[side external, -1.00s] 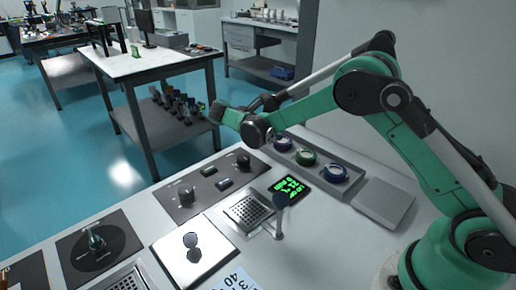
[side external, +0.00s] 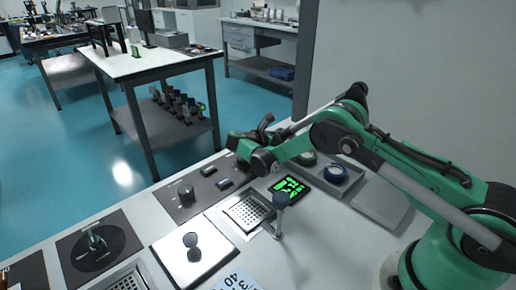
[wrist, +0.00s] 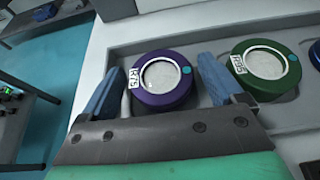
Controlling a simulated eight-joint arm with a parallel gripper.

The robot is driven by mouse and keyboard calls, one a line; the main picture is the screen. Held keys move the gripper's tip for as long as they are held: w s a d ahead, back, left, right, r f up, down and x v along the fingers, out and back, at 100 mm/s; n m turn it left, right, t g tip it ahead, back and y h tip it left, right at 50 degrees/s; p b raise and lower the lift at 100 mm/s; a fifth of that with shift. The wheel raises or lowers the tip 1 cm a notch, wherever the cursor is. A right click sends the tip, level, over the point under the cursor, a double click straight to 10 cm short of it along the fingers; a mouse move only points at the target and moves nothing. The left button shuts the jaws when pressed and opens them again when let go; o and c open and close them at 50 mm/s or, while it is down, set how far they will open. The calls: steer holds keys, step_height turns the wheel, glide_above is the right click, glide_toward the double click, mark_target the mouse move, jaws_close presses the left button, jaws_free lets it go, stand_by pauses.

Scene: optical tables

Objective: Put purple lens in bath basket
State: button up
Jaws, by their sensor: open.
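The purple lens (wrist: 161,80) is a round ring with a pale centre and a small white label, lying in the grey tray. My gripper (wrist: 168,84) is open in the wrist view, with one blue fingertip on each side of the lens. I cannot tell whether the fingers touch it. In the side view my gripper (side external: 262,142) hides the purple lens at the tray's left end. The basket (side external: 250,211) is a perforated metal one set in the bench, in front of the green display.
The tray (wrist: 206,45) also holds a green lens (wrist: 265,65) close to the right finger and a blue lens (side external: 333,172) beyond. A lit green display (side external: 290,188), black knob panels (side external: 190,192) and a mirror-like plate (side external: 195,252) share the bench.

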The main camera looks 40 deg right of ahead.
steer(key=shift+c, duration=0.2)
steer(key=shift+r, duration=0.1)
steer(key=c, duration=1.2)
